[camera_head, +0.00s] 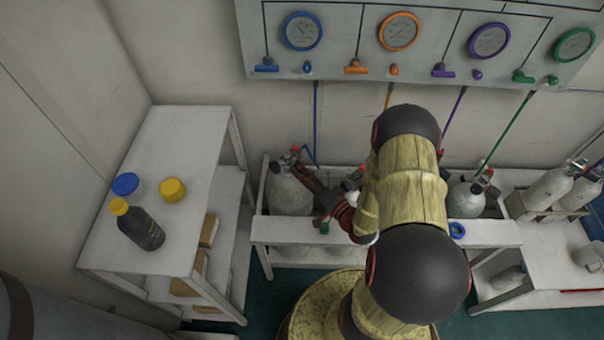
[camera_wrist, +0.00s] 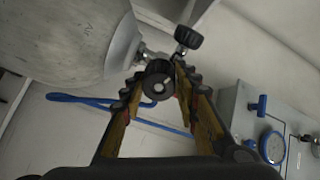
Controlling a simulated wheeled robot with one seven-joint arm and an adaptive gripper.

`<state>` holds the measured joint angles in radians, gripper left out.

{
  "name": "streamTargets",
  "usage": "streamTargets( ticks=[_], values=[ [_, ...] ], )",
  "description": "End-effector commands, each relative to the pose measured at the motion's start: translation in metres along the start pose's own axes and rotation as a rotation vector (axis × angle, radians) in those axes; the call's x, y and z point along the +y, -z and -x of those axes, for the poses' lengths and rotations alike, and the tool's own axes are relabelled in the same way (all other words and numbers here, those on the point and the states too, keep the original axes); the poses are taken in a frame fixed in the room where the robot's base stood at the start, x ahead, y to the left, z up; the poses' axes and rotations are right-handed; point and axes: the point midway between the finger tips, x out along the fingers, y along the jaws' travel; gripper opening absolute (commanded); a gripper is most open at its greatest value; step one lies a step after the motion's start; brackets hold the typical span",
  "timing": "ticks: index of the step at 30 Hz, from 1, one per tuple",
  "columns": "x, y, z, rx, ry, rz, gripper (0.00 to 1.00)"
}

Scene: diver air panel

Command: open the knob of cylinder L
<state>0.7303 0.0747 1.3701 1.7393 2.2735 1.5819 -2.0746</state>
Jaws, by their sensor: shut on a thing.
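Cylinder L (camera_head: 290,194), a grey cylinder with a blue hose, stands at the left end of the rack. It also fills the upper left of the wrist view (camera_wrist: 65,40). Its valve carries a black round knob (camera_wrist: 158,82) with a pale centre, and a second black knob (camera_wrist: 188,38) sits farther up. My gripper (camera_head: 304,172) reaches the valve from the right in the head view. In the wrist view, my gripper (camera_wrist: 160,88) has its two fingers on either side of the pale-centred knob, shut on it. Finger contact is partly hidden.
A wall panel (camera_head: 350,45) with coloured gauges and handles is above. Other cylinders (camera_head: 466,198) stand to the right, partly behind my arm. A white shelf (camera_head: 185,150) at left holds a dark bottle (camera_head: 140,228) and two lids. A blue hose (camera_wrist: 85,99) runs near my fingers.

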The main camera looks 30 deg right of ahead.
Motion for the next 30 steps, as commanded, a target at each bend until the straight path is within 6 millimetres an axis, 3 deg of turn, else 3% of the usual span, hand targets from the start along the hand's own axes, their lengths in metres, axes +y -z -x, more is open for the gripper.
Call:
streamTargets(
  ticks=[10,11,12,21,30],
  values=[
    [0.0016,-0.002,0.0009,-0.002,-0.005,-0.001,0.05],
    [0.0016,-0.0021,0.001,-0.003,-0.005,-0.001,0.31],
    [0.0016,-0.0021,0.001,-0.003,-0.005,-0.001,0.33],
    [0.0007,-0.0009,0.0004,-0.001,-0.002,0.0,0.49],
    [0.0004,-0.0003,0.0013,-0.001,-0.001,0.001,0.49]
  ],
)
